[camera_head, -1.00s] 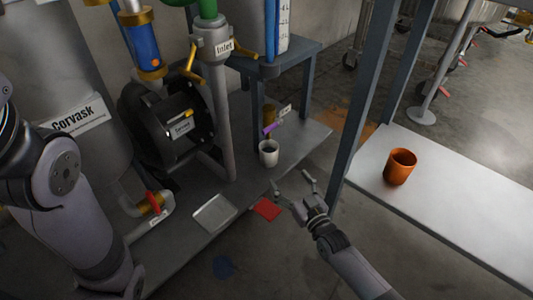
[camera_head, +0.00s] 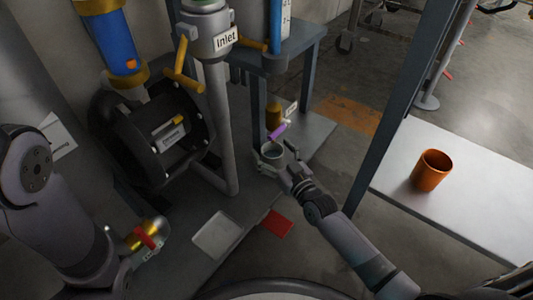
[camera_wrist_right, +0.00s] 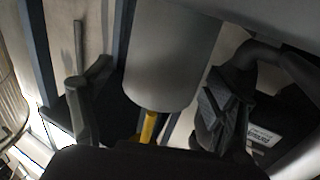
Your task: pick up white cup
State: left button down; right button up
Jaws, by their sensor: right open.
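The white cup (camera_head: 271,151) stands upright on the grey platform beside the grey inlet pipe in the head view. My right gripper (camera_head: 275,158) has reached it, and its fingers partly hide the cup. In the right wrist view the cup (camera_wrist_right: 172,62) shows large and pale between my two dark fingers, one on each side. The gripper (camera_wrist_right: 155,105) is open; a gap shows between the left finger and the cup, and I cannot tell whether the right finger touches it. My left arm shows at the left of the head view, but its gripper does not.
A purple-handled item (camera_head: 278,131) and an amber container (camera_head: 273,115) are just behind the cup. The black pump (camera_head: 160,130) and inlet pipe (camera_head: 219,130) stand left of it. A grey tray (camera_head: 217,236) and red card (camera_head: 277,223) lie nearer. An orange cup (camera_head: 432,170) stands on the right bench.

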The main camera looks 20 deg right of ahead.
jog(key=shift+w, duration=0.2)
jog(key=shift+s+r, duration=0.1)
jog(key=shift+c, duration=0.2)
jog(key=c, duration=1.3)
jog(key=shift+r, duration=0.15)
